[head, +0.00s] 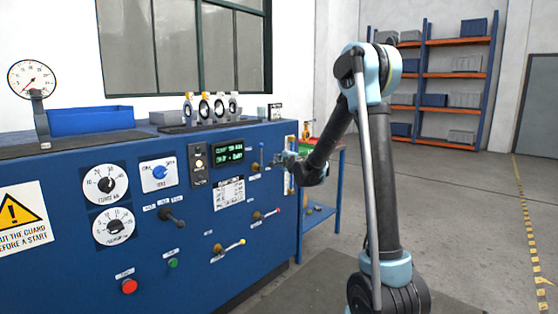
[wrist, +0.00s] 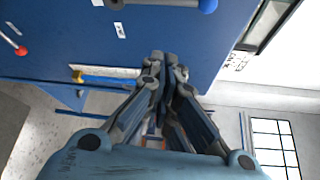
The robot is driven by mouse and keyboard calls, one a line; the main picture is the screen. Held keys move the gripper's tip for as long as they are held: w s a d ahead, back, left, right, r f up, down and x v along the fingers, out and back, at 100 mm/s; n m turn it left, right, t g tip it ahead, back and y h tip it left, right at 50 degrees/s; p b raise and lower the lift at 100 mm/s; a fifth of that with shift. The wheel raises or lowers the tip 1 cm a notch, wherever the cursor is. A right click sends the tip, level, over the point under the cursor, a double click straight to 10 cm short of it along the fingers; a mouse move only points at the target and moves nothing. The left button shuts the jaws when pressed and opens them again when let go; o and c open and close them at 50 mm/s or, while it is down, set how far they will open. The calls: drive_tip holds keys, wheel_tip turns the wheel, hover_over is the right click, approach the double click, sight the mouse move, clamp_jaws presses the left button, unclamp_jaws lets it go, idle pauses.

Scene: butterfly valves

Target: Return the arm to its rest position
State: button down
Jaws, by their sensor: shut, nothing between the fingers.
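My arm rises at the right of the head view and bends over, its forearm reaching down and left toward the blue panel (head: 200,262). My gripper (head: 280,158) is near the panel's right end, small and partly blurred into the background there. In the wrist view my gripper (wrist: 165,58) is shut and empty, with its fingertips together in front of the blue panel face. I cannot tell the exact gap between fingertips and panel, and no contact is plain. The butterfly valves (head: 212,107) stand in a row on top of the panel, apart from my gripper.
A blue side table (head: 322,208) stands just beyond the panel's right end. Shelving (head: 433,90) is far back. The floor at right (head: 470,220) is clear.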

drive_tip(key=shift+s+d, duration=0.15)
drive_tip(key=shift+s, duration=0.25)
drive_tip(key=s+d+f+n+g+h, duration=0.2)
drive_tip(key=s+d+n+g, duration=0.15)
drive_tip(key=s+d, duration=0.6)
drive_tip(key=s+d+f+n+g+h, duration=0.15)
drive_tip(key=s+d+n, duration=0.4)
drive_tip(key=s, duration=0.65)
drive_tip(key=s+d+f+n+g+h, duration=0.1)
drive_tip(key=s+d+f, duration=0.3)
drive_tip(key=s, duration=0.7)
drive_tip(key=s+d+f+n+g+h, duration=0.1)
drive_tip(key=s+d+f+n+g, duration=0.2)
drive_tip(key=s, duration=0.8)
drive_tip(key=s+d+f+n+g+h, duration=0.1)
drive_tip(key=s+d+f+g, duration=0.3)
drive_tip(key=s, duration=0.7)
wheel_tip(320, 180, down, 3)
drive_tip(key=d+n, duration=0.1)
drive_tip(key=d, duration=0.1)
drive_tip(key=shift+d+n, duration=0.35)
drive_tip(key=shift+n, duration=0.05)
